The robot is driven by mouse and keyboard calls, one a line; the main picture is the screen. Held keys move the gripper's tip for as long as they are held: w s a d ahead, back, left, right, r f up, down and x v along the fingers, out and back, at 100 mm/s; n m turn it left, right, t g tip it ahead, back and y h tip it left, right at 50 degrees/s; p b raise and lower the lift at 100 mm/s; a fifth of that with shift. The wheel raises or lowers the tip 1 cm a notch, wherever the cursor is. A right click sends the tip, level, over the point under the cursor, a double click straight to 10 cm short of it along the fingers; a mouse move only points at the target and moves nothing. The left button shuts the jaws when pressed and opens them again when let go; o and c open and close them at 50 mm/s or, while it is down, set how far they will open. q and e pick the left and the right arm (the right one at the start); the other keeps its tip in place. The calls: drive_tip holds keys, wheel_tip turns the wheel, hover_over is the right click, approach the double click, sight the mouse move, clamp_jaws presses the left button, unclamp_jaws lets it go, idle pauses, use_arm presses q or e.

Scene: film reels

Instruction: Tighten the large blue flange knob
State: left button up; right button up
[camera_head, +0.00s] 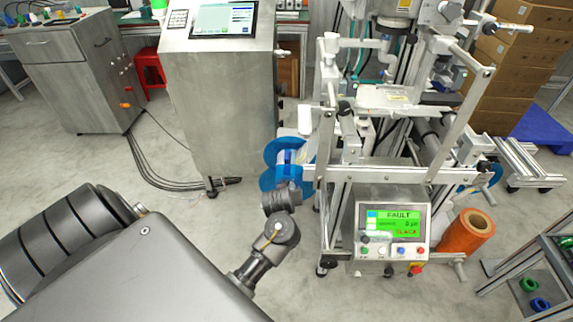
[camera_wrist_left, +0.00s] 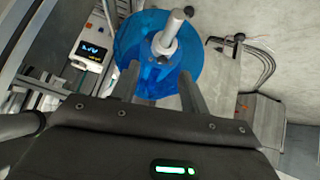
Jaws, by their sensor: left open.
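The large blue flange (camera_head: 269,181) is on the left side of the machine, partly hidden by my left wrist and the machine frame. In the left wrist view the blue flange (camera_wrist_left: 131,43) is a translucent disc with a light grey shaft (camera_wrist_left: 168,36) through its centre. My left gripper (camera_wrist_left: 158,86) is open, with its two fingers apart in front of the lower part of the disc. I cannot tell whether either finger touches it. In the head view my left wrist is just below the flange, and the fingertips are hard to make out. My right gripper is not in view.
The machine's control box (camera_head: 392,232) shows a green screen reading FAULT. An orange roll (camera_head: 467,236) is at its right. A grey cabinet (camera_head: 222,100) stands behind my left arm, with cables on the floor. Bare floor lies left of the machine.

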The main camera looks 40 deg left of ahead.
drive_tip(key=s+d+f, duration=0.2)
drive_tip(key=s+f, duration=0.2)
use_arm(q)
drive_tip(key=shift+n+y, duration=0.7)
drive_tip(key=shift+n, duration=0.2)
drive_tip(key=w+a, duration=0.1)
drive_tip(key=w+a+f+b, duration=0.1)
drive_tip(key=w+a, duration=0.1)
drive_tip(key=w+a+f+b, duration=0.1)
drive_tip(key=shift+w+a+f, duration=0.1)
drive_tip(key=shift+w+a, duration=0.05)
drive_tip(key=shift+w, duration=0.25)
drive_tip(key=b+x, duration=0.3)
drive_tip(key=x, duration=0.2)
drive_tip(key=shift+w+a+f, duration=0.2)
drive_tip(key=shift+a+f, duration=0.05)
drive_tip(key=shift+w+a+f, duration=0.1)
drive_tip(key=shift+w+f, duration=0.1)
drive_tip(key=shift+w, duration=0.05)
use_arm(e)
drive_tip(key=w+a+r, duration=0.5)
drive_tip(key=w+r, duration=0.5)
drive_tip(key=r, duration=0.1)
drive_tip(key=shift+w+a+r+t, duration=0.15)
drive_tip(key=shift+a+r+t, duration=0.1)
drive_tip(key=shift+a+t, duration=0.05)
use_arm(q)
clamp_jaws()
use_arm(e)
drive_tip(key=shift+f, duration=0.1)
